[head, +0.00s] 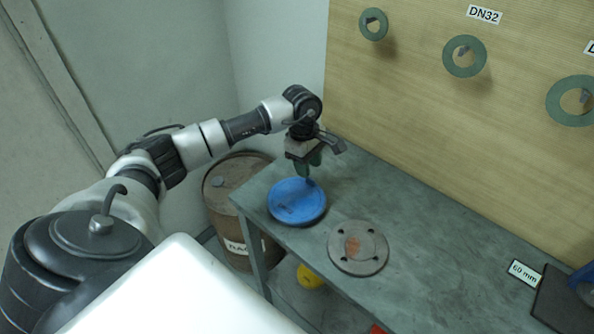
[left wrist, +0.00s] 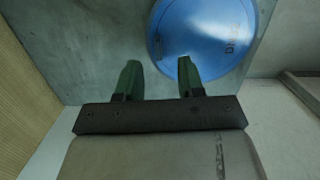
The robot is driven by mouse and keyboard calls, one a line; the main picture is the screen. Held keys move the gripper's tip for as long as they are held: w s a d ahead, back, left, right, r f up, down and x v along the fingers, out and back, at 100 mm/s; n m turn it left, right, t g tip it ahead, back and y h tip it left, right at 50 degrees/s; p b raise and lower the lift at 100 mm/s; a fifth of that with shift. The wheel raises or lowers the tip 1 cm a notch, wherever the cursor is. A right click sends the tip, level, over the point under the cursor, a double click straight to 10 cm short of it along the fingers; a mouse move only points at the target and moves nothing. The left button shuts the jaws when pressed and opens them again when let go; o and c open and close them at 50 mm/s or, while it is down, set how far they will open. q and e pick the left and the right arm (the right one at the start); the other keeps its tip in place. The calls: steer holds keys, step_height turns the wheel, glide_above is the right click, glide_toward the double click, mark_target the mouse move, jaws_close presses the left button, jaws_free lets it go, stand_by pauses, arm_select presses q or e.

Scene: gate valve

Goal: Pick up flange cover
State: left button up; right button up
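The blue round flange cover (head: 297,202) lies flat on the grey-green workbench (head: 430,240), near its left end. It also shows in the left wrist view (left wrist: 205,32), with faint lettering on its face. My left gripper (head: 308,172) is above the far edge of the cover, pointing down. In the left wrist view its two green fingers (left wrist: 157,75) stand apart with nothing between them. The right fingertip overlaps the cover's edge in that view; whether it touches cannot be told. My right gripper is in neither view.
A grey metal flange (head: 357,248) with bolt holes and a rusty centre lies right of the cover. A rusty barrel (head: 232,200) stands beyond the bench's left end. A board with green gaskets (head: 465,56) rises behind. A "60 mm" label (head: 524,273) lies at right.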

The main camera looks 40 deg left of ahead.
mark_target(311, 179)
arm_select(q)
steer(key=f, duration=0.1)
steer(key=f+p, duration=0.1)
steer(key=f, duration=0.1)
steer(key=shift+w+d+f+p, duration=0.1)
steer(key=shift+d+f+p, duration=0.15)
steer(key=shift+f+p, duration=0.1)
steer(key=shift+f, duration=0.4)
steer(key=shift+c, duration=0.3)
jaws_close()
